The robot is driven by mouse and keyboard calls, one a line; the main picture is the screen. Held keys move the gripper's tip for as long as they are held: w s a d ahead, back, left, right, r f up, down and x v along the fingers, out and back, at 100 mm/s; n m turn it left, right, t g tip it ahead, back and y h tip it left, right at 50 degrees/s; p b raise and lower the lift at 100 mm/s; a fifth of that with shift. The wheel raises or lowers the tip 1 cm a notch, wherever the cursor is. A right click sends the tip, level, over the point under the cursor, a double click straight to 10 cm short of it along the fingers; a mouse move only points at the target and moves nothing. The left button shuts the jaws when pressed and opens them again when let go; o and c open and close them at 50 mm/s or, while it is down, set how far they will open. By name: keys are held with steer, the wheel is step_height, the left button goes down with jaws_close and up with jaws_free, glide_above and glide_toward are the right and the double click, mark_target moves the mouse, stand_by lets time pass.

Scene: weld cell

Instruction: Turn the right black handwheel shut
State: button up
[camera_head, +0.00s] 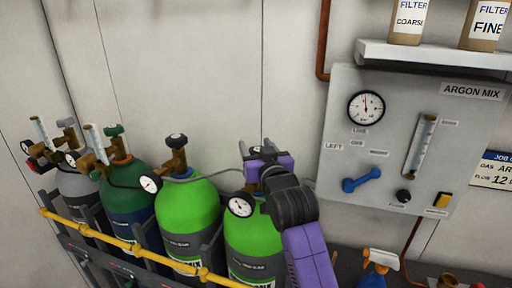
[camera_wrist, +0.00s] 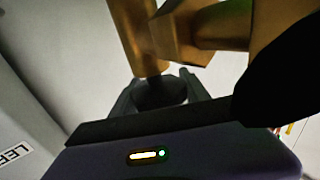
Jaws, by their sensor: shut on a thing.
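The right green cylinder (camera_head: 252,235) stands in the rack with a brass valve and a gauge (camera_head: 240,205) on top. My purple gripper (camera_head: 265,165) is at this valve and hides most of it in the head view. In the wrist view the grey fingers of my gripper (camera_wrist: 159,84) are shut on a dark round piece, the right black handwheel (camera_wrist: 160,95), one finger on each side. The brass valve body (camera_wrist: 150,40) shows just beyond it. The handwheel's turn angle cannot be told. The left black handwheel (camera_head: 176,140) sits free on the other green cylinder (camera_head: 187,208).
A yellow rail (camera_head: 130,247) runs in front of the cylinders. The grey argon panel (camera_head: 340,130) with a gauge and blue lever (camera_head: 362,180) is close on the right. A dark green cylinder (camera_head: 127,194) stands left. A spray bottle (camera_head: 377,268) stands lower right.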

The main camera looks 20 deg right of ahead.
steer(key=o, duration=1.4)
steer(key=shift+s, duration=0.1)
steer(key=s+b, duration=0.2)
steer(key=s, duration=0.5)
steer(key=shift+s+a, duration=0.15)
steer(key=shift+s, duration=0.15)
